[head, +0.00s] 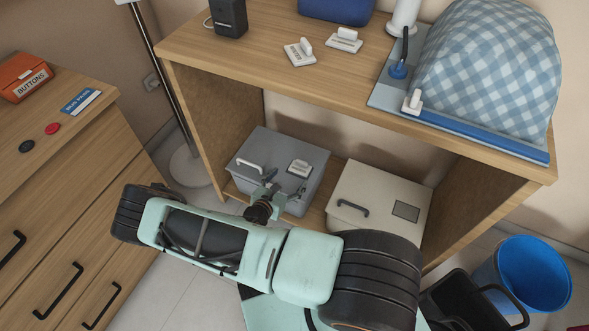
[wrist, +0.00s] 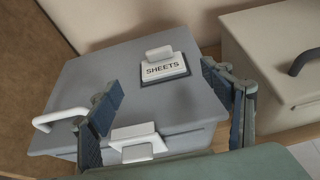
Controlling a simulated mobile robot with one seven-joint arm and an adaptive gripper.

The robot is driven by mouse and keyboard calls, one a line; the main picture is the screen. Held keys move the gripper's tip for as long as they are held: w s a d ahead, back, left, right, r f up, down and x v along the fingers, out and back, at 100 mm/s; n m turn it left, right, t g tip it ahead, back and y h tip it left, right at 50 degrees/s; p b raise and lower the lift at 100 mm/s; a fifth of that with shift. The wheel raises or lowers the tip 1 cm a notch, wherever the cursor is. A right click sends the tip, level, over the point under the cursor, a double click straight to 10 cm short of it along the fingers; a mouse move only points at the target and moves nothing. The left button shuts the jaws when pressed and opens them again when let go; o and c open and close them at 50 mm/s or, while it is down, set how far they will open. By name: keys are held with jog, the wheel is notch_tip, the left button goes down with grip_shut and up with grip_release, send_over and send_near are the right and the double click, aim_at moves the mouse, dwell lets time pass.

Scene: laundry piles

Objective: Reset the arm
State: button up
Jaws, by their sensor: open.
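My gripper (wrist: 165,115) is open and empty in the wrist view, its two blue-grey fingers spread on either side of the grey lidded box (wrist: 85,85). A label holder reading SHEETS (wrist: 166,68) sits on the box lid, between and beyond the fingertips. A second white clip-like piece (wrist: 137,141) is at the box's front edge between the fingers. In the head view my mint-green arm reaches toward the grey box (head: 253,149) on the lower shelf, and my gripper (head: 290,185) is at the box's front, partly hidden.
A cream box (head: 385,184) stands right of the grey one, inside the wooden shelf unit (head: 230,60). A wooden drawer unit (head: 85,160) is at left. A blue bin (head: 535,275) and a dark bin (head: 455,300) stand at lower right.

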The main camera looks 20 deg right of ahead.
jog(key=shift+v, duration=1.15)
